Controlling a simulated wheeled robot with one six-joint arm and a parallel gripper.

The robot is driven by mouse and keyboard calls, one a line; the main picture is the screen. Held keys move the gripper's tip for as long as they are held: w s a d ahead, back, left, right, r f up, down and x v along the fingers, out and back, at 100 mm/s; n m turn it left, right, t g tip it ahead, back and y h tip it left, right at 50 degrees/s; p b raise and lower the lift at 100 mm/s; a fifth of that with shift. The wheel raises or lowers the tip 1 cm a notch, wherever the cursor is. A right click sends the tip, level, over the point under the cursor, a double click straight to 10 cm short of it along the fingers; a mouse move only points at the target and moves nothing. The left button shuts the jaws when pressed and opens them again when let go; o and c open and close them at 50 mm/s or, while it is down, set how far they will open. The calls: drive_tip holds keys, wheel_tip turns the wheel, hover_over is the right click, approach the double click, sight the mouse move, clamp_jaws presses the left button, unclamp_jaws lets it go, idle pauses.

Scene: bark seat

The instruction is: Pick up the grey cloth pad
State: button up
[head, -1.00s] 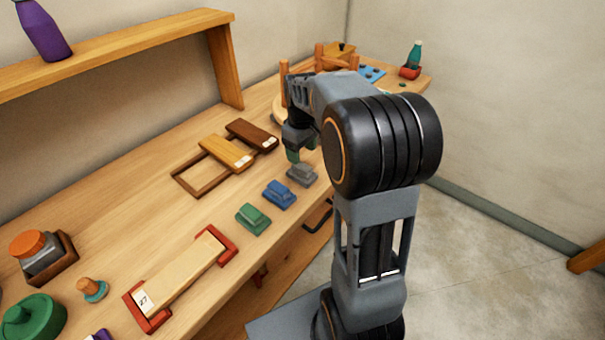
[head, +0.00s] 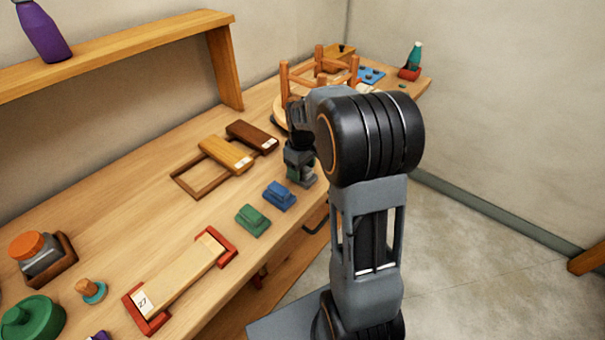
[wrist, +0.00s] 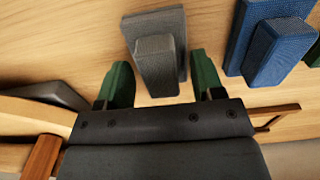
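The grey cloth pad (wrist: 154,24) lies on the wooden bench top, with a raised block grip on its upper side. In the wrist view its grip stands between the two green fingertips of my gripper (wrist: 160,62), with a gap on both sides. My gripper is open and close above the bench. In the head view my gripper (head: 299,168) is low over the front part of the bench and hides most or all of the grey pad.
A blue pad (head: 279,195) lies beside the gripper, and a green pad (head: 253,220) lies farther left. Wooden blocks with an empty wooden frame (head: 192,183) are behind. A stool-like wooden frame (head: 322,72) stands at the far end. The bench's front edge is close.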

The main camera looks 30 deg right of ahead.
drive_tip(key=c, duration=0.9)
drive_tip(key=shift+r, duration=0.15)
drive_tip(key=shift+c, duration=0.2)
drive_tip(key=shift+r, duration=0.2)
drive_tip(key=r, duration=0.3)
drive_tip(key=shift+s+a+r, duration=0.2)
drive_tip(key=shift+s, duration=0.05)
drive_tip(key=s+a+r, duration=0.7)
drive_tip(key=s+r, duration=0.2)
drive_tip(key=s, duration=0.2)
drive_tip(key=shift+a, duration=0.35)
